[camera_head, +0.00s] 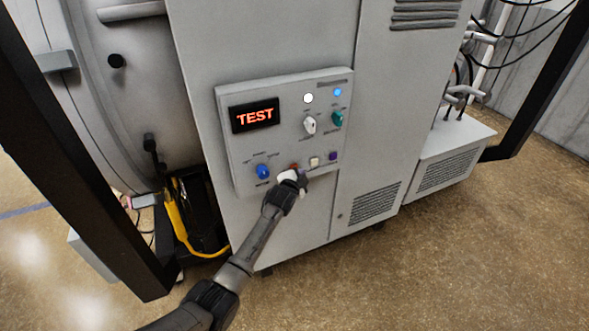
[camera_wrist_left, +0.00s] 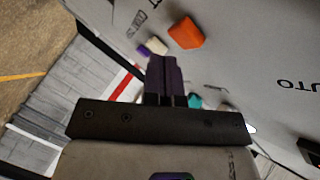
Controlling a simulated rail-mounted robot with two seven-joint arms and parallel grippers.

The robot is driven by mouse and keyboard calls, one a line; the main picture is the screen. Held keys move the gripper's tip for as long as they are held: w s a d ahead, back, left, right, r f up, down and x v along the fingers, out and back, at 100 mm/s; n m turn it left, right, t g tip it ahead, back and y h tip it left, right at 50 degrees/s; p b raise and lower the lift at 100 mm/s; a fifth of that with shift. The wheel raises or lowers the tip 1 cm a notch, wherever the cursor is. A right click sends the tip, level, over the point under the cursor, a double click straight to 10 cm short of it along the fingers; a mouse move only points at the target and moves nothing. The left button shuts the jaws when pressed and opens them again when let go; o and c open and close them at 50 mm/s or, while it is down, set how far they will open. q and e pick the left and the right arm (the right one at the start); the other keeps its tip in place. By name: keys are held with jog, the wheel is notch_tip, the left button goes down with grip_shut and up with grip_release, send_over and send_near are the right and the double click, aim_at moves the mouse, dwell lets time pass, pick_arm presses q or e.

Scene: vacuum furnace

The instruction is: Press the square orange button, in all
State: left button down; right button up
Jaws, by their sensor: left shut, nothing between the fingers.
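The square orange button (camera_wrist_left: 186,33) stands out from the grey control panel in the left wrist view. In the head view only a small reddish-orange bit of it (camera_head: 294,167) shows above my left gripper, which hides the rest. My left gripper (camera_head: 291,176) is at the lower part of the panel, close to the button. In the left wrist view its dark fingers (camera_wrist_left: 162,62) are shut together and empty, with the tips a little below and left of the button. I cannot tell from these views whether they touch the panel. My right gripper is not in view.
The panel (camera_head: 240,150) has a red "TEST" display (camera_head: 255,115), a blue knob (camera_head: 263,171) left of the gripper, and a white button (camera_head: 314,162) and purple button (camera_head: 333,156) to its right. White (camera_head: 310,125) and green (camera_head: 337,118) knobs sit above. Open floor lies in front.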

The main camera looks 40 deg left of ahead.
pick_arm(q)
jog(key=shift+s+d+p, duration=0.35)
jog(key=shift+d+p, duration=0.15)
jog(key=shift+d, duration=0.25)
jog(key=shift+s+d+p, duration=0.4)
jog(key=shift+d+p, duration=0.05)
jog(key=shift+d, duration=0.3)
jog(key=shift+s+d+p, duration=0.35)
jog(key=shift+d+p, duration=0.15)
jog(key=shift+d, duration=0.25)
